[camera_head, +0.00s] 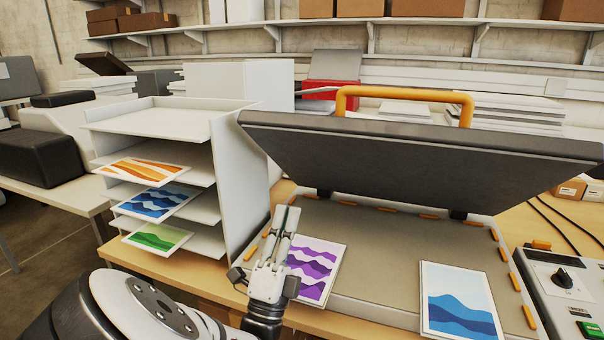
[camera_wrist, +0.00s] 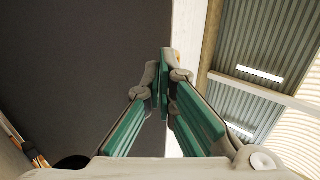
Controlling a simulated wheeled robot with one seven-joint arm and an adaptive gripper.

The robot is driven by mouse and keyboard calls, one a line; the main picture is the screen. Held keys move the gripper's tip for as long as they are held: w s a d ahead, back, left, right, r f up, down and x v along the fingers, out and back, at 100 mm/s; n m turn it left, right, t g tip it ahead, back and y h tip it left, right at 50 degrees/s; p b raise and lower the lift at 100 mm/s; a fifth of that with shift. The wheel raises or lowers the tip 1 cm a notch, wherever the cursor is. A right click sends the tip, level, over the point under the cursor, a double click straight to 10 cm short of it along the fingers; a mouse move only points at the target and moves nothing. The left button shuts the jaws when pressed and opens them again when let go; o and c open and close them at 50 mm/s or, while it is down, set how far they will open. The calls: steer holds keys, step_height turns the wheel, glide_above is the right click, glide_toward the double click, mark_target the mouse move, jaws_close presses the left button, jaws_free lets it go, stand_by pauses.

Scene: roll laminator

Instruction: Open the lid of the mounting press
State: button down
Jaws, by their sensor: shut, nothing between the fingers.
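The mounting press has a grey lid (camera_head: 420,155) with an orange handle (camera_head: 405,93) on its top. The lid is raised at a slant over the press bed (camera_head: 375,240), hinged at the back. My gripper (camera_head: 287,212) is shut and empty, pointing up in front of the left part of the bed, below the lid's left end. In the wrist view my shut fingers (camera_wrist: 167,85) show near the edge of a large dark surface (camera_wrist: 85,70), which looks like the lid's underside. I cannot tell whether they touch it.
A purple print (camera_head: 318,262) lies beside my gripper and a blue print (camera_head: 458,300) lies at the front right of the press. A white shelf rack (camera_head: 243,190) with several prints stands close on the left. A control box (camera_head: 560,285) is at the right.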

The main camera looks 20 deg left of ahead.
mark_target(307, 137)
steer(key=p+x, duration=0.1)
steer(key=x, duration=1.2)
steer(key=shift+w+r, duration=0.25)
steer(key=shift+w, duration=0.05)
